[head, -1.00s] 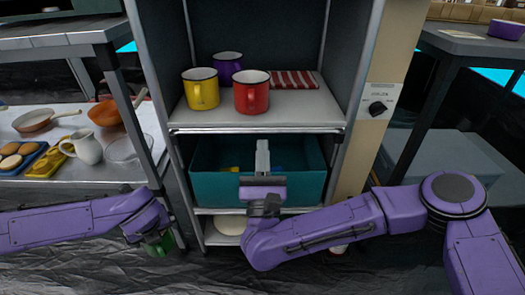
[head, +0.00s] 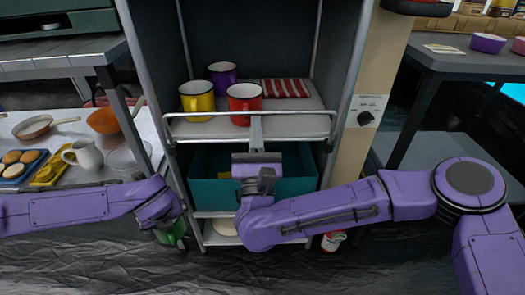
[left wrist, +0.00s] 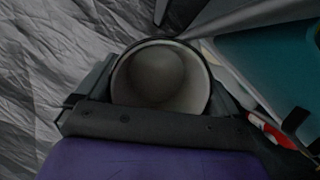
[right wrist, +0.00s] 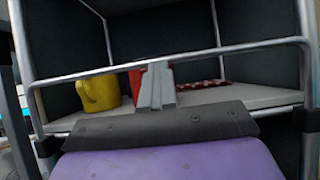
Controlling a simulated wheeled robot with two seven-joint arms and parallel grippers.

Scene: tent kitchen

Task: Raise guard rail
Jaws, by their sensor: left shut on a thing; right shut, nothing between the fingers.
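The guard rail (head: 300,113) is a thin metal bar across the front of the upper shelf (head: 290,132). It stands above the shelf's front edge, and it also crosses the right wrist view (right wrist: 245,51). My right gripper (head: 256,122) is shut and empty, pointing at the shelf front with its fingertips at the bar; in the right wrist view its fingertips (right wrist: 157,68) overlap the bar. Exact contact is unclear. My left gripper (head: 172,225) is low at the left, shut on a green mug (head: 176,234), whose pale inside fills the left wrist view's middle (left wrist: 160,80).
Yellow (head: 197,101), red (head: 243,102) and purple (head: 222,74) mugs and a striped cloth (head: 285,88) sit on the shelf behind the rail. A teal bin (head: 212,192) is below. A table with food and pans (head: 60,130) stands at left.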

